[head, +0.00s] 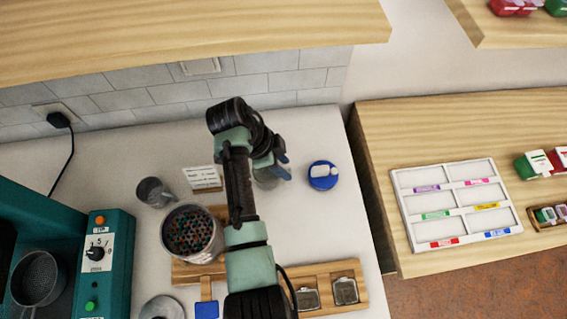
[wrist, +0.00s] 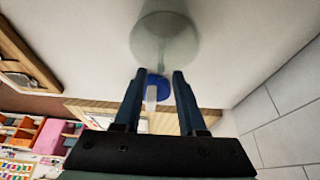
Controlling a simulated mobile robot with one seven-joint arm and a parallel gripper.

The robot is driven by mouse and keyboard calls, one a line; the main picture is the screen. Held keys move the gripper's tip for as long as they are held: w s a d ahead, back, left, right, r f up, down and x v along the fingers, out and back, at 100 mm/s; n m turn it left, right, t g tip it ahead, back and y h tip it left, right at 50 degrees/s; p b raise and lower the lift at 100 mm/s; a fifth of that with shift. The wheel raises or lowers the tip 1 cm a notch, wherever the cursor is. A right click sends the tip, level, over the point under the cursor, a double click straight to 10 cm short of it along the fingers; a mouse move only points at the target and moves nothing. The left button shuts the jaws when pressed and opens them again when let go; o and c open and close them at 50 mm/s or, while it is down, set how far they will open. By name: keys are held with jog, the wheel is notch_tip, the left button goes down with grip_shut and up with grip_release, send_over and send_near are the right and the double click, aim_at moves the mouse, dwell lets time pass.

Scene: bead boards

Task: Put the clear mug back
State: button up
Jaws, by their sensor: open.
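The clear mug (head: 266,181) stands on the white counter, right of my arm in the head view, partly hidden by my gripper. In the wrist view the clear mug (wrist: 165,36) shows as a see-through greenish round shape just past the fingertips. My gripper (wrist: 159,72) has its two dark blue fingers apart with a gap between them. In the head view my gripper (head: 281,166) is at the mug. Whether the fingers touch the mug I cannot tell.
A blue round object (head: 322,183) with a white top lies right of the mug. A grey cup (head: 152,192), a bead-filled tub (head: 190,240) and a wooden rack (head: 275,276) are left and in front. A white sorting tray (head: 400,190) lies on the right wooden table. A wooden shelf (head: 180,30) overhangs the back.

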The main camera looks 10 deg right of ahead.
jog(key=b+v, duration=0.1)
jog(key=v, duration=0.6)
dwell(0.5)
